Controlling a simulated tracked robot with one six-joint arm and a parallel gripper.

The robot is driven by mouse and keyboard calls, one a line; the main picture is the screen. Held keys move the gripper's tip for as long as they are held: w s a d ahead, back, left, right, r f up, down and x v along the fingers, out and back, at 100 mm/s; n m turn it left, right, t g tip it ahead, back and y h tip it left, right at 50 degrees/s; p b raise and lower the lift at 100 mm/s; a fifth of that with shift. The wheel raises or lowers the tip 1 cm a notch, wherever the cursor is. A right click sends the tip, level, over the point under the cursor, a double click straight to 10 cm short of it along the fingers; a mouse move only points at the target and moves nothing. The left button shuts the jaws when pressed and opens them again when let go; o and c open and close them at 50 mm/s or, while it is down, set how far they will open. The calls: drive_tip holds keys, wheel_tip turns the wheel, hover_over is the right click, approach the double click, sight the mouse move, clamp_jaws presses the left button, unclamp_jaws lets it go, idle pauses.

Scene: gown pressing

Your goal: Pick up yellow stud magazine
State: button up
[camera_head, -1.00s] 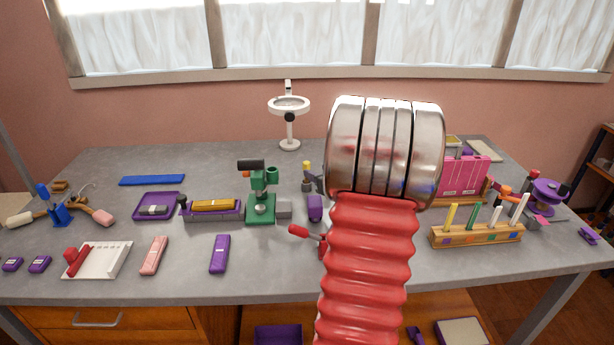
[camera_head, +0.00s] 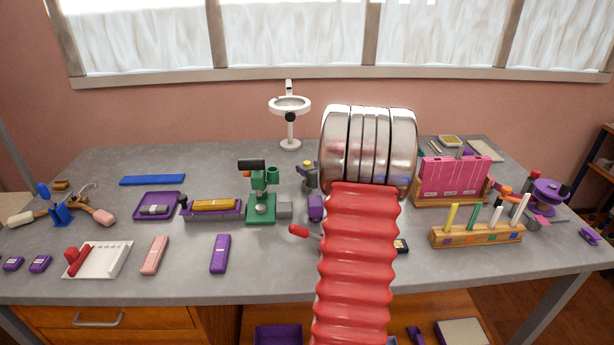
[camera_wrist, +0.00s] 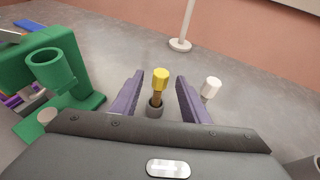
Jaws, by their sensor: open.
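In the wrist view, a yellow-capped piece (camera_wrist: 160,80), which looks like the yellow stud magazine, stands upright with a brown stem in a dark grey round base (camera_wrist: 155,108). My gripper (camera_wrist: 160,76) is open, with one purple finger on each side of it in the picture. I see gaps on both sides, and cannot tell how far down the fingers reach. In the head view, its yellow top (camera_head: 307,163) shows just left of my arm, which hides my gripper.
A white-capped piece (camera_wrist: 211,88) stands just beyond the right finger. A green press (camera_wrist: 60,75) is close on the left. The foot of the magnifier stand (camera_wrist: 180,45) is behind. A gold bar (camera_head: 215,204) lies on a purple-grey holder further left.

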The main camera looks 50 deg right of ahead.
drive_tip(key=shift+x, duration=1.4)
clamp_jaws()
